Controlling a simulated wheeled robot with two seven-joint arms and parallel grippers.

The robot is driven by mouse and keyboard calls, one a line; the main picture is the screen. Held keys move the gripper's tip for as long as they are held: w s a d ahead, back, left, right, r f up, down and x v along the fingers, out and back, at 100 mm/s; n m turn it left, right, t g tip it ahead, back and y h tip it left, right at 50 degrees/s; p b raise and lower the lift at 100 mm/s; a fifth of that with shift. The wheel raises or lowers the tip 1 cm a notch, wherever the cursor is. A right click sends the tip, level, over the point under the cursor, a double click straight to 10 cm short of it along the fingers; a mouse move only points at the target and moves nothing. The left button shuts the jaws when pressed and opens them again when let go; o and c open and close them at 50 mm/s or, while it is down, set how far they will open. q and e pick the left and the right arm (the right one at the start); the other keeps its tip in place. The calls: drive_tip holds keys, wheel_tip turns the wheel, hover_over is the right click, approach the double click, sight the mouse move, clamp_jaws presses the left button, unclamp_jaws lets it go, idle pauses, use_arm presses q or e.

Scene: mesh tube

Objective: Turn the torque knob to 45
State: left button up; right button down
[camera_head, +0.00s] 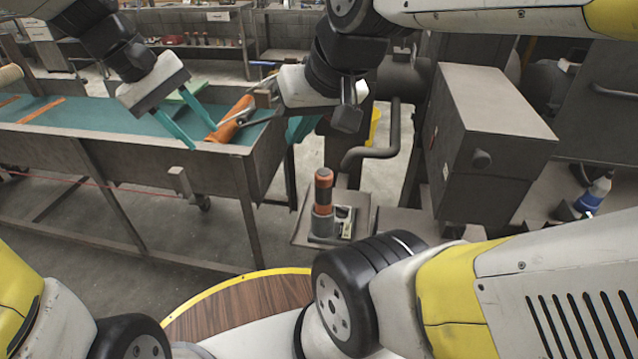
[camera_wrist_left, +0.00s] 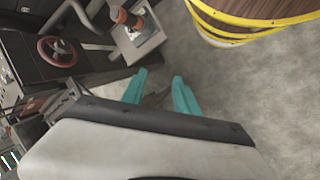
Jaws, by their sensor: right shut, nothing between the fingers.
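An orange tube (camera_head: 232,118) lies at the right end of the teal-topped bench (camera_head: 110,125), with dark tools beside it. A red handwheel (camera_wrist_left: 57,50) shows in the left wrist view. A blue bottle (camera_head: 594,192) is far right.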

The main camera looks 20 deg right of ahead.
use_arm(q)
drive_tip(key=w+d+f+n+g+h, duration=0.1)
drive_tip(key=w+d+f+n+g, duration=0.1)
drive_tip(key=w+d+f+g, duration=0.45)
drive_tip(key=n+g+h, duration=0.2)
drive_tip(key=n+g, duration=0.1)
drive_tip(key=g, duration=0.1)
approach(345, 208)
drive_tip(key=shift+s, duration=0.3)
drive_tip(key=shift+h, duration=0.3)
drive_tip(key=x, duration=0.7)
drive_tip(key=shift+s+d+f, duration=0.1)
drive_tip(key=shift+f, duration=0.2)
drive_tip(key=shift+s+d+f, duration=0.1)
drive_tip(key=shift+s+d, duration=0.1)
clamp_jaws()
